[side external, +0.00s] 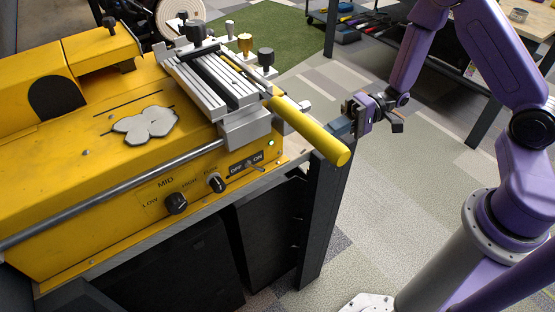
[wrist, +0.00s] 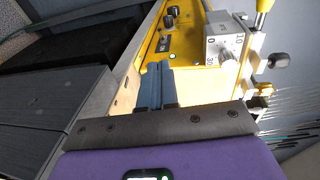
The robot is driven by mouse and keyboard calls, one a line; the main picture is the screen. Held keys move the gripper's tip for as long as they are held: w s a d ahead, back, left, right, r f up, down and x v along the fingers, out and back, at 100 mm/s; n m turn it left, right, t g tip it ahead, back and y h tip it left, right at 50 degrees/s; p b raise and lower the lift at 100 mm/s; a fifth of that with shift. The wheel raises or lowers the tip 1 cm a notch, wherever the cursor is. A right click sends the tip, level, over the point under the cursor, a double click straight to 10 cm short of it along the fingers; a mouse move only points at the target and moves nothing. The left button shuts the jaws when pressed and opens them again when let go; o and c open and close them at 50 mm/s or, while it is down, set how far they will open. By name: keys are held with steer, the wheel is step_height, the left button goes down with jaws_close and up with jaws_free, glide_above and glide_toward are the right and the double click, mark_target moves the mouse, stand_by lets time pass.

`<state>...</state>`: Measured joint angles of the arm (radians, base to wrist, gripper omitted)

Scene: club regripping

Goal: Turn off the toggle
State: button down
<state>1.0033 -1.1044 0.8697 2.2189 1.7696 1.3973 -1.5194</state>
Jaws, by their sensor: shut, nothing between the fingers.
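The toggle (side external: 257,168) is a small metal lever at the right end of the yellow machine's front face, by a black OFF/ON label (side external: 246,162). It appears to lean toward the ON side. A small green light (side external: 271,142) glows above it. In the wrist view the dark label (wrist: 163,45) shows just beyond my fingertips; the lever is too small to read there. My gripper (side external: 334,129) is in the air to the right of the machine, apart from the toggle. Its blue fingers (wrist: 157,68) are shut and empty, pointing toward the panel.
A yellow cylindrical handle (side external: 318,135) sticks out over the machine's right end, close to my fingers. Two black knobs (side external: 176,203) sit left of the toggle. A clamp block with a dial (wrist: 222,42) is to the right in the wrist view. The floor beside the bench is open.

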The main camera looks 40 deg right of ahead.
mark_target(277, 162)
steer(key=a, duration=0.4)
steer(key=w+a+f, duration=0.1)
steer(key=a, duration=0.4)
steer(key=a+f, duration=0.1)
steer(key=a, duration=0.3)
steer(key=shift+w+a+f, duration=0.1)
steer(key=shift+w+a, duration=0.05)
steer(key=shift+a, duration=0.25)
